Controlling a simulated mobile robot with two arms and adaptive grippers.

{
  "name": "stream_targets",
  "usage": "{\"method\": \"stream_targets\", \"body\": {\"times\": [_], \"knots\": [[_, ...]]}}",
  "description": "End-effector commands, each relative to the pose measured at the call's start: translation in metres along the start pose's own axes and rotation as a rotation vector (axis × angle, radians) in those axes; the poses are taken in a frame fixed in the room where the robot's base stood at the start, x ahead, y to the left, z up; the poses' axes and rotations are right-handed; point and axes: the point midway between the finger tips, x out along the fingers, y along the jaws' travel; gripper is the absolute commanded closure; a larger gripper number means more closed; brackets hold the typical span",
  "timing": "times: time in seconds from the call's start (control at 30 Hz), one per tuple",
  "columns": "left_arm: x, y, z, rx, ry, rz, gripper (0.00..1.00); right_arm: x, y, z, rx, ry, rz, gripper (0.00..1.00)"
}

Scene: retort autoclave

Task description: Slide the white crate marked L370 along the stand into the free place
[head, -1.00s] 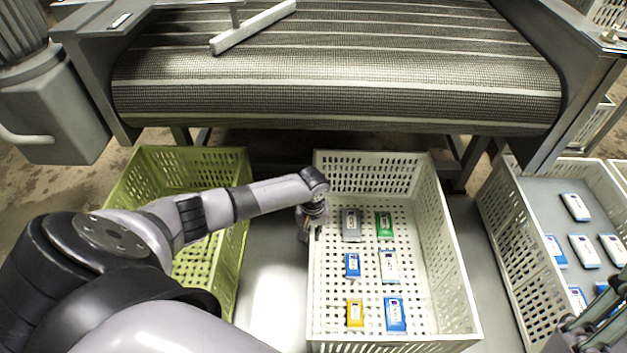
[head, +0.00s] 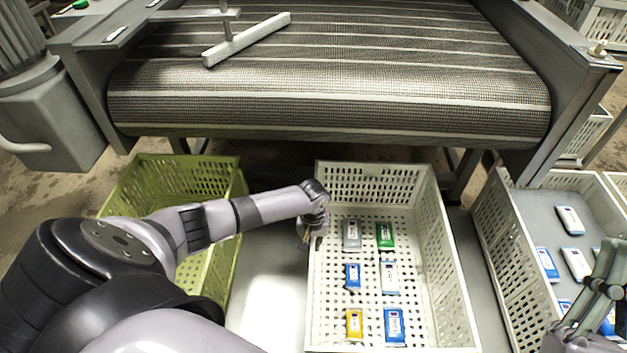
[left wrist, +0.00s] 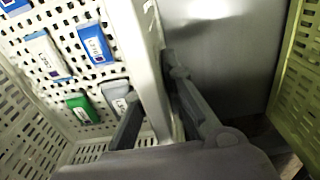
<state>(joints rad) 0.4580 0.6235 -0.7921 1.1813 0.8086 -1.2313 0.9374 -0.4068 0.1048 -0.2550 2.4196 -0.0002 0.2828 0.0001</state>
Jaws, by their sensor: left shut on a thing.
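The white crate (head: 448,272) stands on the grey metal stand (head: 268,285), between a green crate and another white crate. It holds several small packs; no L370 marking is legible. My left gripper (head: 312,235) is at its left wall, and the left wrist view shows the fingers (left wrist: 155,105) on either side of that wall, shut on it. Bare stand shows left of the crate, with a narrower strip to its right. My right gripper (head: 606,275) is at the lower right edge, partly cut off, over the right-hand crate; its jaw state is unclear.
The green crate (head: 222,255) at the left looks empty. The right-hand white crate (head: 497,235) has a grey floor with several packs. A mesh conveyor (head: 330,90) runs behind the crates, its front edge close above their far ends.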

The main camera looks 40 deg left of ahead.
Motion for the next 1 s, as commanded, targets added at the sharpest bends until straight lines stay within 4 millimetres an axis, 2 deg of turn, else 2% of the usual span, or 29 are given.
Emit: {"method": "stream_targets", "body": {"times": [0.13,0.17,0.5,0.83,1.0], "knots": [[-0.001,0.004,0.0,0.002,0.001,0.009,1.0,0.0,0.0,0.0,0.0,0.0,0.0,1.0],[-0.001,0.004,0.0,0.002,0.001,0.009,0.88,0.0,0.0,0.0,0.0,0.0,0.0,1.0],[-0.001,0.002,0.0,0.0,0.0,0.004,0.67,0.0,0.0,0.0,-0.001,0.001,0.0,1.0],[-0.003,0.001,0.0,0.0,0.001,0.002,0.67,0.0,-0.001,-0.001,0.002,0.002,-0.001,1.0],[-0.023,0.001,-0.001,0.002,0.003,0.004,0.67,0.0,0.0,-0.001,0.001,0.002,-0.001,1.0]]}}
